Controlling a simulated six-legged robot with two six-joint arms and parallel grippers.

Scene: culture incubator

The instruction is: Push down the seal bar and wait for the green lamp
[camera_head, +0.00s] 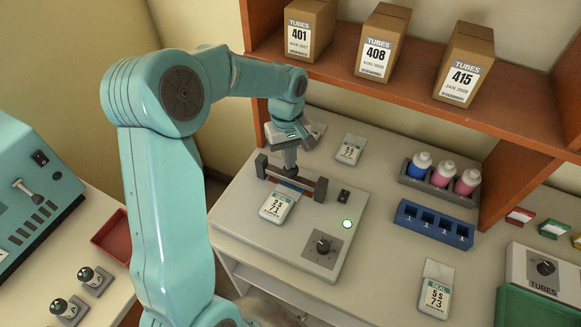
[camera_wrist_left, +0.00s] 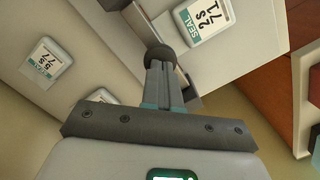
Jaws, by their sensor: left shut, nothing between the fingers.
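The sealer (camera_head: 235,222) is a flat grey box on the bench with a dark seal bar (camera_head: 300,184) between two end posts. A white pouch (camera_head: 276,207) with a teal label lies with one end at the bar; it also shows in the left wrist view (camera_wrist_left: 203,20). My left gripper (camera_head: 290,167) is shut and empty, pointing down at the bar's middle. In the left wrist view its fingertips (camera_wrist_left: 160,66) meet a dark round part of the bar; pressure cannot be seen. The lamp (camera_head: 347,224) glows whitish with a green rim. My right gripper is out of view.
A knob (camera_head: 323,246) and a small black switch (camera_head: 344,196) sit on the sealer. Other pouches lie behind (camera_head: 349,149) and right (camera_head: 435,289). A blue rack (camera_head: 434,224) and bottle holder (camera_head: 437,190) stand right. A shelf (camera_head: 410,95) with boxes overhangs the back.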

